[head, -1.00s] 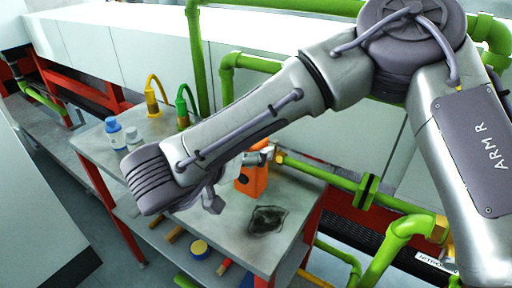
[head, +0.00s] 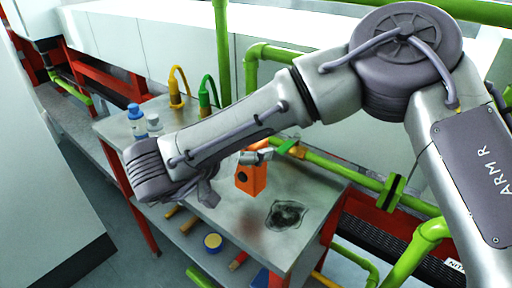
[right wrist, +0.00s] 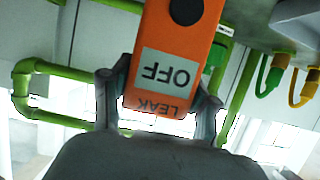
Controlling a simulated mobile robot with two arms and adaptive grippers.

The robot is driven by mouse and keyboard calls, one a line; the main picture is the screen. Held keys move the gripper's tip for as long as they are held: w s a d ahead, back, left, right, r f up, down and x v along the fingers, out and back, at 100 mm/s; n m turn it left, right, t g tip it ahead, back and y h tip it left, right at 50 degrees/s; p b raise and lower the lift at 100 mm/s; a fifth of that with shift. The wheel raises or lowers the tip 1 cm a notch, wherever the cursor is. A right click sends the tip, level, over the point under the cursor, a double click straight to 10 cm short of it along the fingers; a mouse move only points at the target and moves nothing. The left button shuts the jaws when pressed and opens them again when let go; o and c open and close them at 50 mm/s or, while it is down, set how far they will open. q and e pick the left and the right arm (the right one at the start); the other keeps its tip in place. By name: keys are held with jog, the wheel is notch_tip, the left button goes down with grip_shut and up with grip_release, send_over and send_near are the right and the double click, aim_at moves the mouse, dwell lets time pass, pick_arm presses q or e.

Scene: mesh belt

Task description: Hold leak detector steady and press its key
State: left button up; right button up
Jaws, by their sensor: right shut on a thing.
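The leak detector (head: 250,180) is an orange box with a dark round key (head: 242,178). My right gripper (head: 236,174) is shut on it, partly hidden behind my forearm. The detector appears held just above the grey table (head: 310,200), with an orange reflection below it. In the right wrist view the detector (right wrist: 150,90) sits between the two fingers (right wrist: 158,108), its lettering upside down. Its pale screen (right wrist: 166,69) reads OFF, with LEAK printed near the fingers. The black key (right wrist: 187,10) is at the top edge, with nothing touching it. My left gripper is not in view.
A dark stain (head: 287,214) lies on the table near the detector. A blue-capped bottle (head: 136,122), a white container (head: 153,123) and yellow (head: 177,92) and green (head: 206,95) hooked fittings stand at the back left. Green pipes (head: 340,172) run behind the table.

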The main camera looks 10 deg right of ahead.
jog(key=shift+w+a+f+b, duration=0.3)
jog(key=shift+w+a+f, duration=0.05)
jog(key=shift+a+f, duration=0.25)
jog(key=shift+w+a+f+b, duration=0.4)
jog(key=shift+a+f+b, duration=0.05)
jog(key=shift+a+f, duration=0.2)
pick_arm(q)
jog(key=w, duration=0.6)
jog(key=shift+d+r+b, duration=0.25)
jog(key=shift+b, duration=0.1)
pick_arm(e)
jog(key=shift+w+a+f, duration=0.35)
jog(key=shift+a+f, duration=0.1)
jog(key=shift+a, duration=0.1)
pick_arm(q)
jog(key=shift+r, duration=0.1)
pick_arm(e)
jog(key=shift+f, duration=0.3)
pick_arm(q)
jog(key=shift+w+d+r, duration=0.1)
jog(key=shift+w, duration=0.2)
pick_arm(e)
jog(key=shift+f, duration=0.1)
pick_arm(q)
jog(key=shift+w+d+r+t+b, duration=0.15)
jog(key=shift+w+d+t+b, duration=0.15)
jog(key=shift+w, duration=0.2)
pick_arm(e)
jog(key=shift+f, duration=0.15)
